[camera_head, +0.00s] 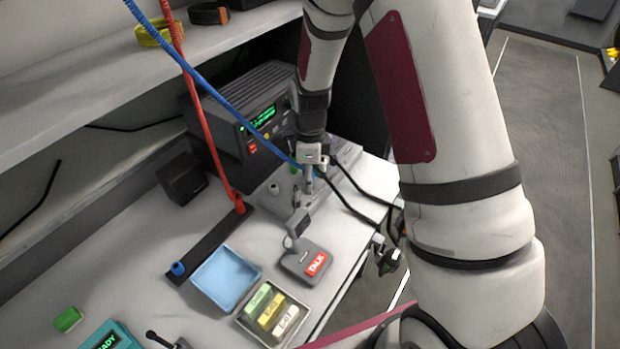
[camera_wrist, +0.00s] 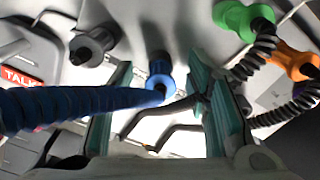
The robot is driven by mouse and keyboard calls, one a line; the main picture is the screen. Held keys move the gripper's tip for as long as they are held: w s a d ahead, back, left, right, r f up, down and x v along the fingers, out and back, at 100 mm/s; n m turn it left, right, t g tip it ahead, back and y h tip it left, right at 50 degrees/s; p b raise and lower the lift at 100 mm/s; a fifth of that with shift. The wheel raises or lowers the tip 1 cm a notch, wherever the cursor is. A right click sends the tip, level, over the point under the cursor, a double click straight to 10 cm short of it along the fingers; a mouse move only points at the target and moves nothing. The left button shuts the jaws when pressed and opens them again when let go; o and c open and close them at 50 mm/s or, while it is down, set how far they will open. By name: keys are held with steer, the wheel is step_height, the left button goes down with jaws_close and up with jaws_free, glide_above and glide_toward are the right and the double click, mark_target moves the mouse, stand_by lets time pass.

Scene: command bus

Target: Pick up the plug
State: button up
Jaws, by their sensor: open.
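A blue plug (camera_wrist: 159,72) shows in the wrist view, between the two fingers of my gripper (camera_wrist: 160,100). The fingers are open, with a gap on both sides of the plug. A thick blue coiled cord (camera_wrist: 75,105) runs from the left across the left finger to the plug. In the head view, my gripper (camera_head: 309,185) points down over the bench beside the radio, and the blue cord (camera_head: 215,95) comes down to it from the upper left. The plug is hard to make out there. A green plug (camera_wrist: 232,18) and an orange plug (camera_wrist: 298,62) with dark coiled cords lie to the right.
A red cord ends at a red plug (camera_head: 240,207) on a black strip. The radio (camera_head: 245,110) stands behind my gripper. A unit with a TALK label (camera_head: 316,263), a blue tray (camera_head: 226,303) and a tray of coloured blocks (camera_head: 246,324) stand nearer. The bench's left middle is clear.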

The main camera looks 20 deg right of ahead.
jaws_close()
steer(key=shift+r, duration=0.75)
step_height(320, 180, up, 2)
steer(key=shift+r, duration=0.2)
steer(key=s+r, duration=0.1)
steer(key=s, duration=1.5)
steer(key=shift+a, duration=0.2)
